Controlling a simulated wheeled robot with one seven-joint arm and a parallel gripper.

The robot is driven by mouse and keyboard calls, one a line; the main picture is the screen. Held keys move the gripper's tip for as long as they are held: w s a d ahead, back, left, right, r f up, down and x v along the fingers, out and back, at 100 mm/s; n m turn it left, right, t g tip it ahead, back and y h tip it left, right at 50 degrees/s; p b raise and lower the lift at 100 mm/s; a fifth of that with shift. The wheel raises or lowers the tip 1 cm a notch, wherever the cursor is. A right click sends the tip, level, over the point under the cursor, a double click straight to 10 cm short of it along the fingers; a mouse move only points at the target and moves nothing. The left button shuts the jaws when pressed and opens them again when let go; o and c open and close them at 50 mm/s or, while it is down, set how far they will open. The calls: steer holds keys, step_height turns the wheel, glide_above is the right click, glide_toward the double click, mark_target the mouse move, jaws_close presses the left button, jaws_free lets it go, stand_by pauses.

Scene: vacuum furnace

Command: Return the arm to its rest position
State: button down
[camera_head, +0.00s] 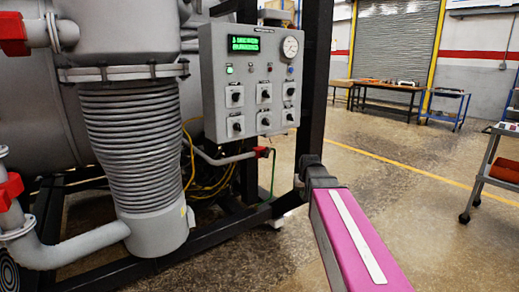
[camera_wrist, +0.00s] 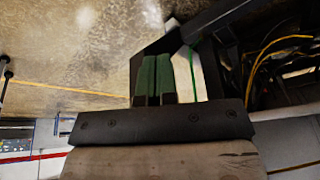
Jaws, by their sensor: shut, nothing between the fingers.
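My gripper (camera_wrist: 154,62) shows in the wrist view as two dark green fingers side by side, pressed together with nothing between them. Behind it lie the floor and the dark frame. In the head view my magenta arm (camera_head: 353,240), with a white strip along it, reaches up from the bottom right. A dark grey part (camera_head: 318,176) at its far end stands in front of the foot of the black frame; I cannot make out the fingers there. The gap between arm and frame is hard to judge.
A grey control panel (camera_head: 252,80) with a lit green display, gauge and several knobs hangs on the black frame (camera_head: 315,60). A ribbed grey column (camera_head: 137,150) and pipes with red valve handles fill the left. A cart (camera_head: 487,165) stands at far right. The floor between is open.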

steer(key=s+f+g, duration=0.4)
steer(key=s+f, duration=1.3)
steer(key=s, duration=0.2)
steer(key=shift+f, duration=0.2)
steer(key=shift+s, duration=0.1)
stand_by(1.0)
